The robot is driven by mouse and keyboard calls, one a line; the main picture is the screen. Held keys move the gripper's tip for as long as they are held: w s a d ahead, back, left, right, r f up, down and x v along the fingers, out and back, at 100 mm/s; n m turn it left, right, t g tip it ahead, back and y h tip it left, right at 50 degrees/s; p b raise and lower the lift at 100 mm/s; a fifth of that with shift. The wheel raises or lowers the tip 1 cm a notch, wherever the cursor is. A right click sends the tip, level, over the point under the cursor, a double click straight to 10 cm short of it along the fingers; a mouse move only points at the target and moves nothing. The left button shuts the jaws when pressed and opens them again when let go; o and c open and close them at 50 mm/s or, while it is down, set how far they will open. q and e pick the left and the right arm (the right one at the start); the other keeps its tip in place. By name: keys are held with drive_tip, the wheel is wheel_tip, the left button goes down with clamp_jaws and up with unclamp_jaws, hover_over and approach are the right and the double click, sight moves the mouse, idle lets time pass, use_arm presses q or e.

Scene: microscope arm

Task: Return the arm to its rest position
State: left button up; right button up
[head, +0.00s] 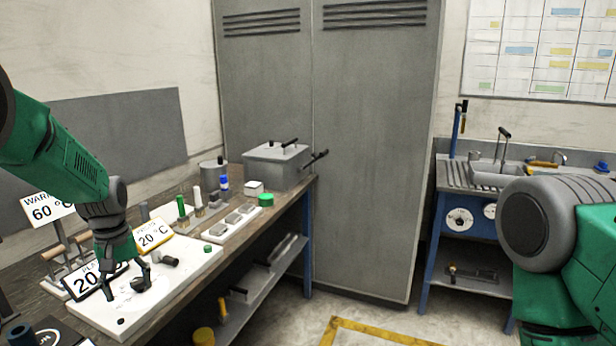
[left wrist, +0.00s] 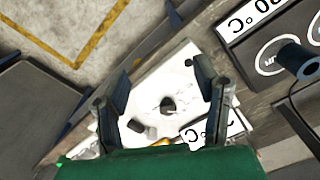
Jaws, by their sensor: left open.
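My left gripper (head: 127,280) points down over a white board (head: 192,252) on the bench. In the left wrist view, the gripper (left wrist: 165,98) is open with nothing between its fingers. A small dark knob-like piece (left wrist: 167,104) shows below, between the fingers, on the white board (left wrist: 178,70). A grey cylindrical piece (head: 165,260) lies on the board to the right of the gripper. I cannot tell for certain which piece is the microscope arm. My right gripper is out of view; only part of my right arm shows at the right edge.
Temperature signs (head: 156,236) stand close around the gripper. Behind the board are a tray (head: 232,222) of small blocks, several bottles and a grey metal box (head: 277,165). A tall cabinet (head: 365,150) stands behind. A sink bench (head: 460,180) is at right, with open floor between.

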use_arm(q)
wheel_tip(320, 180, down, 10)
drive_tip(key=s+b, duration=0.2)
drive_tip(key=s, duration=0.1)
drive_tip(key=s+d+f+m+b, duration=0.2)
drive_tip(key=s+d+f+b, duration=0.1)
drive_tip(key=s+f, duration=0.55)
drive_tip(key=s+d+f+m+b, duration=0.2)
drive_tip(key=s+f+b, duration=0.1)
drive_tip(key=s+f, duration=0.55)
drive_tip(key=s+d+f+m+b, duration=0.1)
drive_tip(key=s+f, duration=0.3)
drive_tip(key=s, duration=0.5)
drive_tip(key=s+d+f+m+b, duration=0.2)
drive_tip(key=s+f+b, duration=0.2)
drive_tip(key=s, duration=0.5)
drive_tip(key=shift+f+m+b, duration=0.35)
drive_tip(key=shift+f+m, duration=0.05)
drive_tip(key=shift+f, duration=0.35)
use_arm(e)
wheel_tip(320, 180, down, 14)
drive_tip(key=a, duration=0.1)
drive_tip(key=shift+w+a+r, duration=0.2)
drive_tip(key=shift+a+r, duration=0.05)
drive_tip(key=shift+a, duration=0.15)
